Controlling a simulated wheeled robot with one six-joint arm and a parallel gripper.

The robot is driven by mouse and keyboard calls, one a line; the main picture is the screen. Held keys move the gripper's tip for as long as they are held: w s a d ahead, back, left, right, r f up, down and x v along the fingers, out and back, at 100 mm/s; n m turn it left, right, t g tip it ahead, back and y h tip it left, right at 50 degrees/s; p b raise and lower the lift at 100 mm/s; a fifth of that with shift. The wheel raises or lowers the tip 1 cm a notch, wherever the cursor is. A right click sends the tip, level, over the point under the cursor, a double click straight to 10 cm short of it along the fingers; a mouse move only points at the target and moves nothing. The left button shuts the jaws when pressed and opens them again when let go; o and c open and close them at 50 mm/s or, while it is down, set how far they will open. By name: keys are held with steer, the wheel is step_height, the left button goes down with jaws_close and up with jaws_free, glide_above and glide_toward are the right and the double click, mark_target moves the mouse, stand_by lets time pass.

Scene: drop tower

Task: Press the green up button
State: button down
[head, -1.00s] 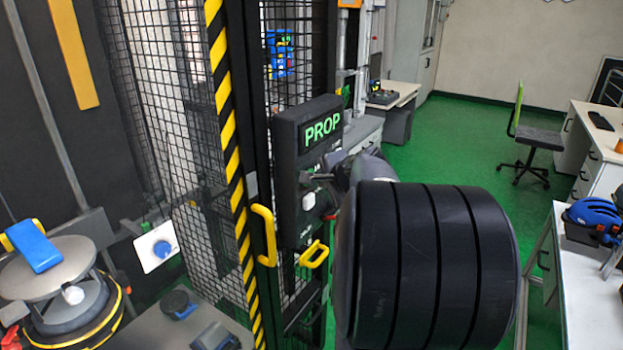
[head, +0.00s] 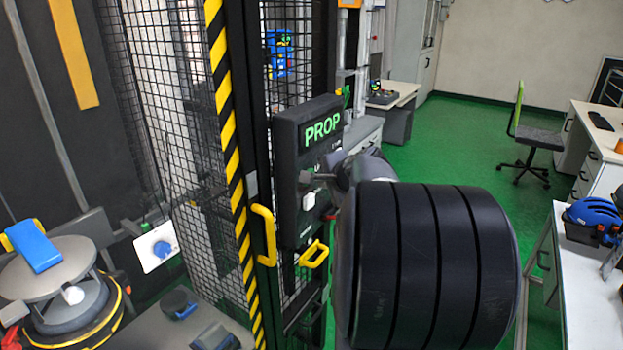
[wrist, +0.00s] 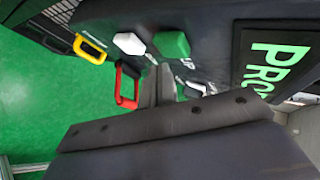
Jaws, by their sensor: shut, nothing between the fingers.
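The control panel (head: 297,140) with a green PROP sign stands on the cage post in the head view; its sign also shows sideways in the wrist view. The green button (wrist: 172,44) sticks out of the panel in the wrist view, beside a white button (wrist: 130,43). The white button (head: 309,201) also shows in the head view, but I cannot make out the green one there. My gripper (wrist: 160,72) is shut and empty, its tip close to the green button in the wrist picture. I cannot tell whether they touch. My gripper also shows against the panel (head: 306,178).
A red handle (wrist: 127,86) sits close beside my fingers. A yellow handle (wrist: 90,48) is farther left. In the head view, a yellow grab handle (head: 263,235) stands on the cage post, and a round platform (head: 70,268) is at left. Green floor lies open behind.

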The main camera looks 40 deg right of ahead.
steer(key=shift+w, duration=0.1)
steer(key=shift+w+a, duration=0.2)
steer(key=shift+w, duration=0.15)
steer(key=shift+w+a, duration=0.15)
steer(key=shift+w, duration=0.3)
stand_by(0.7)
stand_by(0.3)
steer(key=shift+s+d, duration=0.3)
steer(key=shift+s, duration=0.6)
steer(key=shift+b, duration=0.3)
steer(key=s, duration=0.1)
steer(key=s+d+b, duration=0.1)
steer(key=s, duration=0.1)
steer(key=s+d+b, duration=0.1)
steer(key=shift+s, duration=0.3)
